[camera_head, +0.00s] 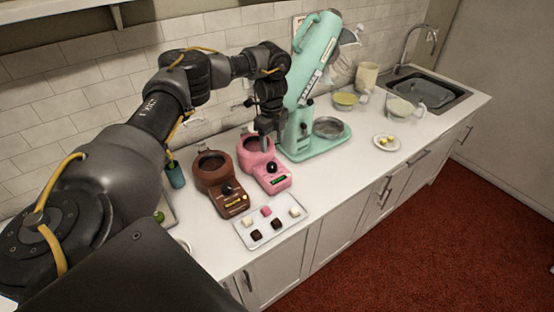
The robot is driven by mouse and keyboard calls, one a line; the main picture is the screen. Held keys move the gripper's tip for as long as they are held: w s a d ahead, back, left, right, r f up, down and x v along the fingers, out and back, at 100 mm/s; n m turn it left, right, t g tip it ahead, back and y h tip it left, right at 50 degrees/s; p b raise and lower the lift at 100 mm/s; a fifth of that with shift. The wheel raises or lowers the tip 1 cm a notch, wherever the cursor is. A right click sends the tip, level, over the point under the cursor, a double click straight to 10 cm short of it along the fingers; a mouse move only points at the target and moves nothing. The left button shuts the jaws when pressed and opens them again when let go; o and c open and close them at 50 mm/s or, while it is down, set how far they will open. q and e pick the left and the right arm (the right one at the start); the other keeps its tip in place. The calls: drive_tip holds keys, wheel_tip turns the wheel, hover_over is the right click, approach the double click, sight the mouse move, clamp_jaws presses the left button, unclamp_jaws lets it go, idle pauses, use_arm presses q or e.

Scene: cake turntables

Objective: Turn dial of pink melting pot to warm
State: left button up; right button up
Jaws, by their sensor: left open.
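The pink melting pot (264,171) stands on the white counter, right of a brown melting pot (220,181). Its round black dial (271,167) is on its front, above a small dark and green panel. I cannot read the dial's setting at this size. My left gripper (266,138) points down over the rear of the pink pot, above and behind the dial. It is open, with nothing seen in it. It hides part of the pot's bowl. I cannot tell whether it touches the pot. My right gripper is not in view.
A mint-green stand mixer (313,85) stands close to the pink pot's right. A tray of chocolates (273,223) lies in front of the pots. A small plate (387,142), bowls and a sink (428,91) are farther right. The counter's front edge is clear there.

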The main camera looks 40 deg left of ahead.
use_arm(q)
hover_over(272, 165)
wheel_tip(272, 165, down, 4)
drive_tip(key=shift+s, duration=0.1)
wheel_tip(272, 165, down, 6)
drive_tip(key=shift+r+b, duration=0.2)
drive_tip(key=shift+b, duration=0.65)
drive_tip(key=shift+a+f, duration=0.1)
drive_tip(key=shift+f, duration=0.35)
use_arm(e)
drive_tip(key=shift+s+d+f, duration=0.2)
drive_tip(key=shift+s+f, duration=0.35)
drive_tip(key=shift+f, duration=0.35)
use_arm(q)
drive_tip(key=c, duration=1)
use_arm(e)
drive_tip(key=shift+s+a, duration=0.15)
